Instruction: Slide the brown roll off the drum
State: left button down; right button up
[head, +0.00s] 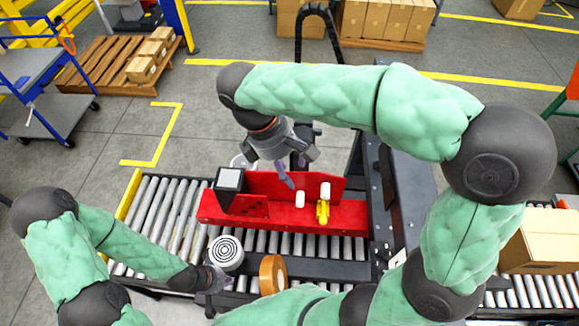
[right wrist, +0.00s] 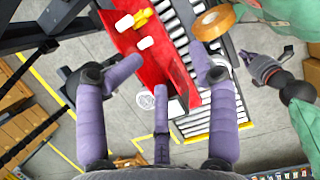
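The brown roll (head: 272,274) stands on edge by the front of the conveyor in the head view. My right gripper (head: 284,165) is above the red plate, behind the roll. Its three purple fingers are spread and empty in the right wrist view (right wrist: 165,78).
A white disc with dark rings (head: 226,252) sits between my left gripper and the red plate (head: 250,216). The plate carries a black box (head: 229,182), white pieces and a yellow part (head: 322,212). Conveyor rollers (head: 168,212) surround it. A dark machine frame (head: 410,190) stands at the right.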

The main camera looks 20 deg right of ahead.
aim_at(298, 132)
jog(key=shift+s+a+r, duration=0.3)
jog(key=shift+s+r, duration=0.05)
jog(key=shift+s, duration=0.3)
jog(key=w+d+f+p, duration=0.1)
jog(key=w+d+p, duration=0.2)
jog(key=w, duration=0.6)
jog(key=shift+d+f, duration=0.15)
jog(key=shift+d, duration=0.5)
dwell(2.6)
jog(key=shift+w+d+f+p, duration=0.1)
jog(key=shift+w+d+p, duration=0.3)
jog(key=shift+w, duration=0.35)
jog(key=shift+w+d+f+p, duration=0.15)
jog(key=shift+w+d+p, duration=0.2)
jog(key=shift+w, duration=0.4)
jog(key=shift+w+d+f+p, duration=0.1)
jog(key=shift+w+d+p, duration=0.3)
jog(key=shift+w, duration=0.35)
dwell(0.5)
